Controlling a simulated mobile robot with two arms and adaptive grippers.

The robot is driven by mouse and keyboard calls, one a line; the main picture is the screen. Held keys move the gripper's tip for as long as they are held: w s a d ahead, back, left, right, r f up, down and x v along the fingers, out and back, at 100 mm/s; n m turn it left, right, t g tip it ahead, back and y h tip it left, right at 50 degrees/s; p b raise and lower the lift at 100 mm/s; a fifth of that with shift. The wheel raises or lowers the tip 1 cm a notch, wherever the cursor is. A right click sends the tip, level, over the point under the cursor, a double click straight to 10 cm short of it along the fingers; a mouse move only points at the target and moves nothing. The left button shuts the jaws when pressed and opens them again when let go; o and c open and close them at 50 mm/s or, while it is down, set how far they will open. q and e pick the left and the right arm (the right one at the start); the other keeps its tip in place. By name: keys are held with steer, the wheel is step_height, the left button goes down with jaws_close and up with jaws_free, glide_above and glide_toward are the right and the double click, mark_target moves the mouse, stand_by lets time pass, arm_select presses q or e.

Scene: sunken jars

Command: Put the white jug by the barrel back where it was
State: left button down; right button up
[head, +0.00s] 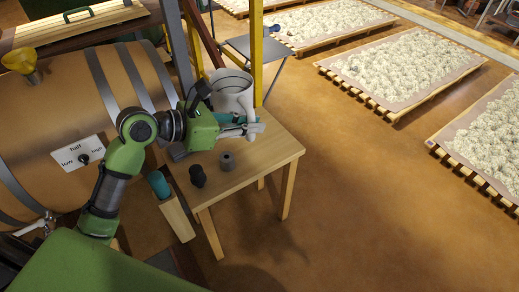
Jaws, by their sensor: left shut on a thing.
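The white jug (231,88) is at the back of the small wooden table (270,152), beside the yellow post. It looks upright, with its open top showing. My left gripper (245,125) is in front of the jug's lower part and is shut on it. The fingers hide the gripped part and the jug's base, so I cannot tell whether the jug touches the tabletop. The wooden barrel (130,80) lies on its side to the left, behind my left arm. My right gripper is not in view.
A black stopper-like piece (198,176) and a grey ring-like piece (227,161) stand on the table near its front. A teal-topped wooden post (160,186) is beside the table. A yellow funnel (21,62) sits on the barrel. Open floor (360,180) lies to the right, before pallets.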

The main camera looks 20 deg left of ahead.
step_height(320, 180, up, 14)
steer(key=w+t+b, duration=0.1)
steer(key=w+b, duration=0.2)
steer(key=b, duration=0.8)
arm_select(q)
steer(key=shift+n+t+y, duration=0.4)
steer(key=shift+t+y, duration=0.1)
steer(key=shift+y, duration=0.1)
steer(key=w+f+b, duration=0.1)
steer(key=w+f, duration=0.5)
steer(key=w+d+f+b, duration=0.1)
steer(key=w+f, duration=0.5)
steer(key=f, duration=0.1)
steer(key=w+d+f+b, duration=0.1)
steer(key=w+f, duration=0.4)
steer(key=f, duration=0.2)
steer(key=shift+w+f, duration=0.15)
steer(key=shift+w, duration=0.25)
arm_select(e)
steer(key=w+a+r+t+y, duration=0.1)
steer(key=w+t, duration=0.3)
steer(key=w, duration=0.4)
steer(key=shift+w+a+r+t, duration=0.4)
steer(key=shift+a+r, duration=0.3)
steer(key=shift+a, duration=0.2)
arm_select(q)
steer(key=shift+f, duration=0.1)
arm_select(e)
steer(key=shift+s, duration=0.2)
